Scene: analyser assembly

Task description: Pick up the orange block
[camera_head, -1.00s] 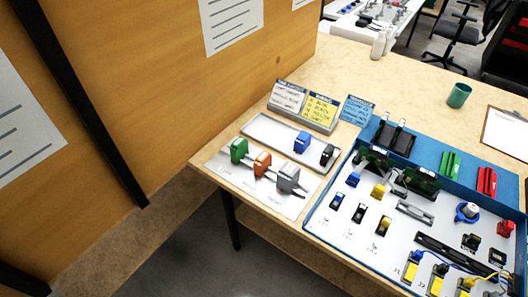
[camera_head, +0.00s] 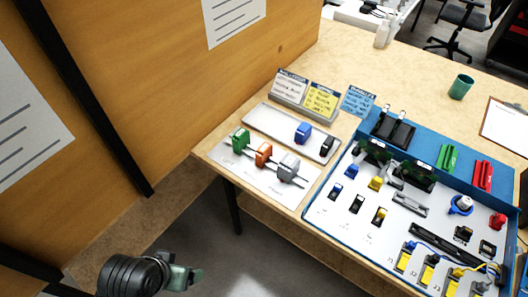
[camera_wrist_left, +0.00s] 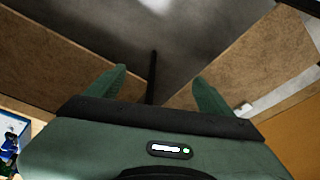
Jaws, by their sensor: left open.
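The orange block (camera_head: 264,153) stands on a white sheet near the table's left edge in the head view, between a green block (camera_head: 240,140) and a grey block (camera_head: 289,167). My left gripper (camera_head: 192,277) is at the bottom left of the head view, off the table's edge and well apart from the orange block. In the left wrist view its two green fingers (camera_wrist_left: 158,88) are spread with nothing between them. The orange block does not show in that view. My right gripper is not in view.
A white tray (camera_head: 262,124) with a blue block (camera_head: 303,132) and a black piece lies behind the blocks. Sign cards (camera_head: 321,100) stand behind it. A blue-rimmed board (camera_head: 322,216) with several parts fills the right. A wooden wall (camera_head: 130,60) rises at left.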

